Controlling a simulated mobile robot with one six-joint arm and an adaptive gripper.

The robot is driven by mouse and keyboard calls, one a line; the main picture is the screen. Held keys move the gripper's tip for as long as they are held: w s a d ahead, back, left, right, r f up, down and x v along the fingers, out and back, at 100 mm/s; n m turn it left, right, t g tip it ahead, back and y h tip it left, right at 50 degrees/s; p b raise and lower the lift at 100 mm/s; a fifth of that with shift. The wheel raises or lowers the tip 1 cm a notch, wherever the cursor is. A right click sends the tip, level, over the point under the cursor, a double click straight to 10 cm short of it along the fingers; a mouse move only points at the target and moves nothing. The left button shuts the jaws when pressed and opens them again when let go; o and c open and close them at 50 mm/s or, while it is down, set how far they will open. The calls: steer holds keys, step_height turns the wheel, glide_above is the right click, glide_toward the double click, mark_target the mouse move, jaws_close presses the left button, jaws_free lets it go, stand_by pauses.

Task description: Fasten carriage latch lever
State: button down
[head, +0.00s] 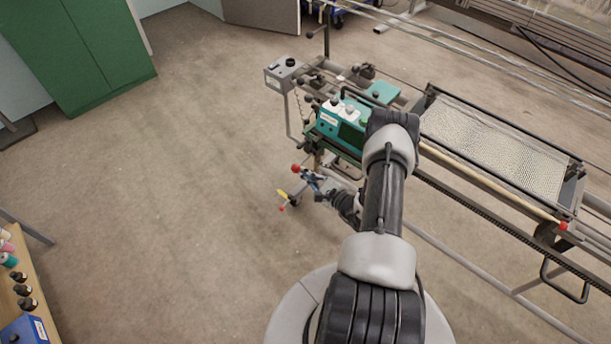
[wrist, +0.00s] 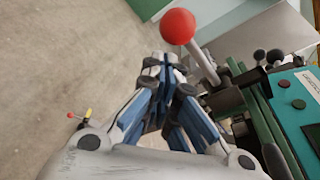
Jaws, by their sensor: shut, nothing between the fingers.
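A lever with a red ball knob (wrist: 178,27) on a pale grey rod shows in the wrist view, just ahead of my fingertips. Its rod slants down right toward the green and dark carriage. In the head view a red knob (head: 295,169) stands at the left tip of my gripper (head: 314,180). In the wrist view my gripper (wrist: 165,64) is shut and empty, its blue and grey fingers together. The tips lie close to the knob and rod; I cannot tell whether they touch. The teal carriage (head: 340,126) sits on the machine, partly hidden behind my arm.
A small part with yellow and red ends (head: 283,198) sits low at left of my gripper. A grey box (head: 283,72) and several black knobs crowd the machine's left end. The warp bed (head: 495,145) extends right. The floor (head: 150,190) at left is clear.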

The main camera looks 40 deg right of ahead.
steer(key=s+d, duration=0.1)
steer(key=s, duration=0.8)
steer(key=shift+s+d+f, duration=0.15)
steer(key=shift+s+d, duration=0.05)
steer(key=shift+d, duration=0.2)
